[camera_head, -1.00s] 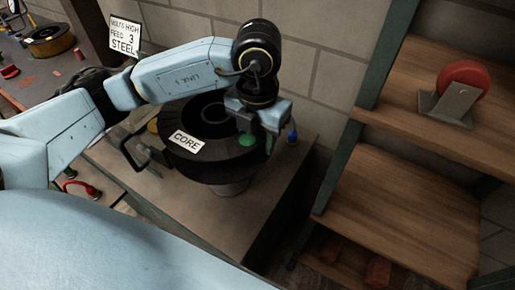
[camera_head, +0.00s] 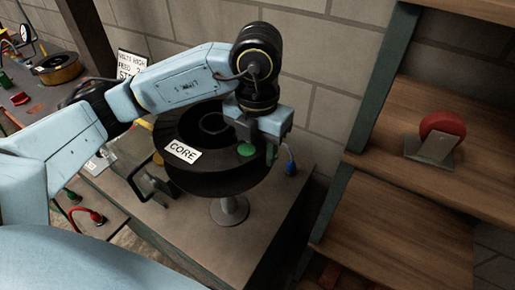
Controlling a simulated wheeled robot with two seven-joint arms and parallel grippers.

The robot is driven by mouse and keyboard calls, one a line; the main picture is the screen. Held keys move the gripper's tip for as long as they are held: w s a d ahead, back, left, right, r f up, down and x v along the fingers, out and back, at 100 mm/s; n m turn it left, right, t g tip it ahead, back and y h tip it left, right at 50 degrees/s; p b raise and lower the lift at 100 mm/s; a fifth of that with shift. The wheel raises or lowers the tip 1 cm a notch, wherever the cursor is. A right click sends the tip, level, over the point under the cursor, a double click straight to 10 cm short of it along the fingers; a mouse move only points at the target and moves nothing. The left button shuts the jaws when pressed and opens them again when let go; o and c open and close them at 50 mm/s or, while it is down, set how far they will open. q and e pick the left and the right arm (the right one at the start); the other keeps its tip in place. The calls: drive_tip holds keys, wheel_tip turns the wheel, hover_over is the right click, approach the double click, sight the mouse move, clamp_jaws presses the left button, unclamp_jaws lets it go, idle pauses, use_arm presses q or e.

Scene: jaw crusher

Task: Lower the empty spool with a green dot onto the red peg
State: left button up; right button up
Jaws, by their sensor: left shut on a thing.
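A large black spool with a "CORE" label (camera_head: 176,168) hangs over the grey bench in the middle of the view. A green dot (camera_head: 246,149) shows on its right side, next to the fingers. My left gripper (camera_head: 261,142) comes down from above and is shut on the spool's right rim. A grey pedestal with a round foot (camera_head: 229,210) shows on the bench below the spool. Its top is hidden by the spool, so I cannot tell whether they touch. I do not make out a red peg. My right gripper is not in view.
A blue-tipped part (camera_head: 291,167) stands close right of the gripper. A wooden shelf (camera_head: 400,210) with a red wheel (camera_head: 442,124) stands at right. A sign (camera_head: 131,64) stands behind my arm. A red clip (camera_head: 97,216) lies at left. The bench front is clear.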

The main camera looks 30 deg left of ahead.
use_arm(q)
drive_tip(key=shift+r+p, duration=1.55)
drive_tip(key=shift+r, duration=1.15)
drive_tip(key=shift+f, duration=0.1)
